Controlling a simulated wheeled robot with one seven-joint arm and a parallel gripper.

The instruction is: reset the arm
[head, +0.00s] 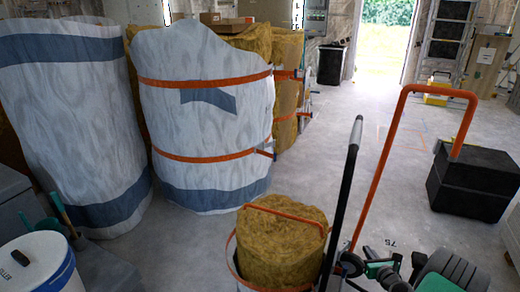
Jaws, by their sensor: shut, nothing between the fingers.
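Neither my gripper nor any part that I can be sure is my arm shows in the head view. An orange bent tube (384,170) rises at the centre right and hooks over at its top. A black bar (343,195) leans beside it. Both run down toward a green and black mechanism with a dark ribbed part (452,272) at the bottom right, cut off by the frame edge. I cannot tell what this assembly is.
A yellow-brown insulation roll (282,250) stands at the bottom centre. Large wrapped rolls (205,120) (72,125) stand at left. A white bucket (40,268) is bottom left, a black box (473,182) at right. The middle floor toward the bright doorway (386,40) is clear.

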